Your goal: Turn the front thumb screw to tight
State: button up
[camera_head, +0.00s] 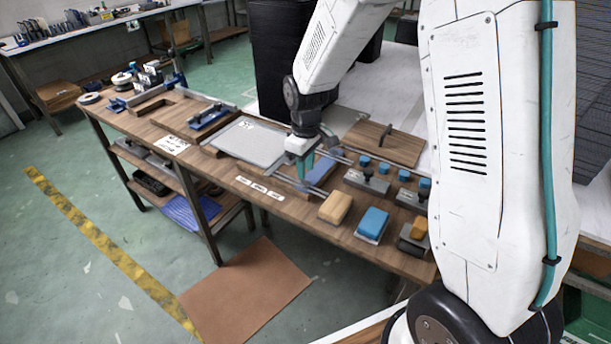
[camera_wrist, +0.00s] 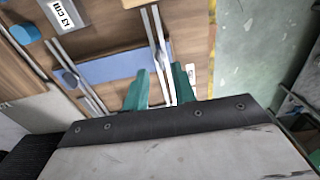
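My gripper (camera_head: 302,167) is over the workbench beside a blue panel (camera_head: 322,171) with thin metal rails along it. In the wrist view, the two teal fingers of my gripper (camera_wrist: 160,92) stand apart with a gap between them. A pair of metal rails (camera_wrist: 153,35) runs down into that gap. The blue panel (camera_wrist: 112,67) lies to the left of the fingers. I cannot make out the front thumb screw in either view; the fingers and wrist may hide it. I cannot tell whether the fingers touch anything.
Beside the panel are blocks with knobs (camera_head: 367,182), a tan block (camera_head: 335,207), a blue block (camera_head: 372,223) and a wooden board with a handle (camera_head: 383,143). A grey plate (camera_head: 247,142) lies left.

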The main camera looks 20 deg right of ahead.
aim_at(306, 183)
jog(key=shift+f, duration=1.9)
grip_shut()
